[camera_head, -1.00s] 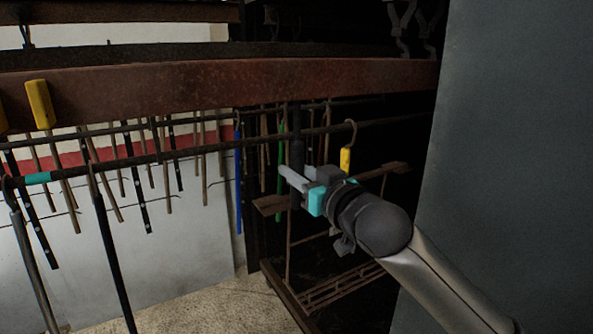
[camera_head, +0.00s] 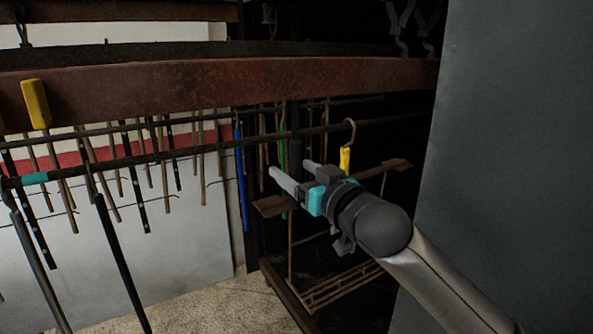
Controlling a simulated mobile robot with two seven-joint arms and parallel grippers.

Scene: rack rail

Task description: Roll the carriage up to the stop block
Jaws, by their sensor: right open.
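A dark rail (camera_head: 215,151) runs across the view, with a teal band (camera_head: 35,179) near its left end. A dark upright post (camera_head: 294,122) crosses the rail and comes down by my right gripper (camera_head: 290,170). The right gripper's two pale fingers are spread apart, with nothing visibly held. I cannot tell for certain which part is the carriage or the stop block. A yellow-handled hook (camera_head: 345,160) hangs from the rail just behind the right gripper. My left gripper is not in view.
A rusty beam (camera_head: 220,86) crosses above the rail, with a yellow block (camera_head: 36,103) at left. Several thin rods and a blue strip (camera_head: 240,180) hang below. A brown frame (camera_head: 340,285) stands beneath the gripper. A grey panel (camera_head: 510,150) closes the right side.

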